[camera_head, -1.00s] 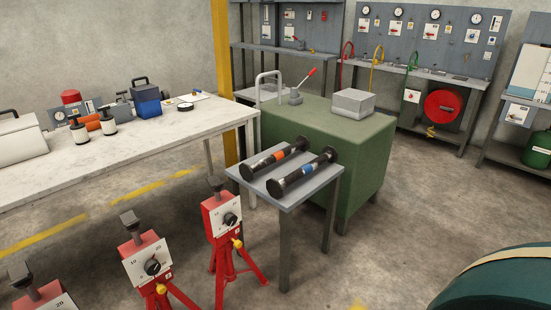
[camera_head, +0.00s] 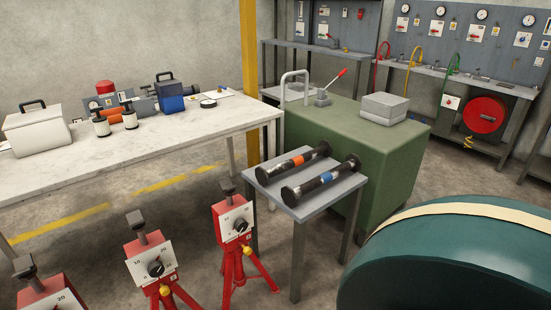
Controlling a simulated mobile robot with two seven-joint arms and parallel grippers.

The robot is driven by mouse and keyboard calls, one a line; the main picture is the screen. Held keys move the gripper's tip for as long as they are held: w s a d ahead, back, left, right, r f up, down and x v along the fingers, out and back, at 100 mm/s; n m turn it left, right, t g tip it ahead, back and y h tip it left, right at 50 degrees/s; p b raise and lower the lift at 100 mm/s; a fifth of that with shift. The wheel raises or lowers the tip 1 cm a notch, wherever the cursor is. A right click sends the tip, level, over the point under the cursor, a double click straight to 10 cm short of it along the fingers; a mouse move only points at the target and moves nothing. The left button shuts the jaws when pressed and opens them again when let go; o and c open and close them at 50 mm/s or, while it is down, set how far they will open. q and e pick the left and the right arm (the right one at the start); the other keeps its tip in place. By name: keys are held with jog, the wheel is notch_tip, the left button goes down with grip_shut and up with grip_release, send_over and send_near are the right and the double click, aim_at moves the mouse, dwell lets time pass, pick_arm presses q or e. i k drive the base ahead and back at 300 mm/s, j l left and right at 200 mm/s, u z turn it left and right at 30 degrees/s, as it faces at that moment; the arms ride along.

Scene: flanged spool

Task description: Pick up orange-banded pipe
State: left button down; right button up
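The orange-banded pipe (camera_head: 297,161) is a dark flanged spool with an orange band at its middle. It lies on a small grey table (camera_head: 264,186) in the head view. A similar pipe with a blue band (camera_head: 325,179) lies beside it, nearer the front right and roughly parallel. The two pipes look apart. Neither of my grippers shows in the head view.
Red stands with dials (camera_head: 235,222) stand in front of the small table. A green cabinet (camera_head: 389,170) stands right behind it. A long white workbench (camera_head: 95,158) is at left. A large dark green rounded object (camera_head: 450,265) fills the lower right.

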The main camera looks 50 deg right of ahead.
aim_at(325, 148)
jog(key=l+u, duration=0.15)
jog(key=l, duration=0.4)
jog(key=k+l+u, duration=0.1)
jog(key=l, duration=0.45)
jog(key=k+l+u, duration=0.15)
jog(key=l, duration=0.4)
jog(key=l+u, duration=0.15)
jog(key=l, duration=0.4)
jog(key=k+l, duration=0.1)
jog(key=l, duration=0.45)
jog(key=k+l, duration=0.1)
jog(key=l, duration=0.4)
jog(key=k+l, duration=0.1)
jog(key=l, duration=0.45)
jog(key=k+l, duration=0.1)
jog(key=l, duration=0.45)
jog(key=i+l, duration=0.2)
jog(key=i, duration=0.15)
jog(key=i+l, duration=0.2)
jog(key=i, duration=0.2)
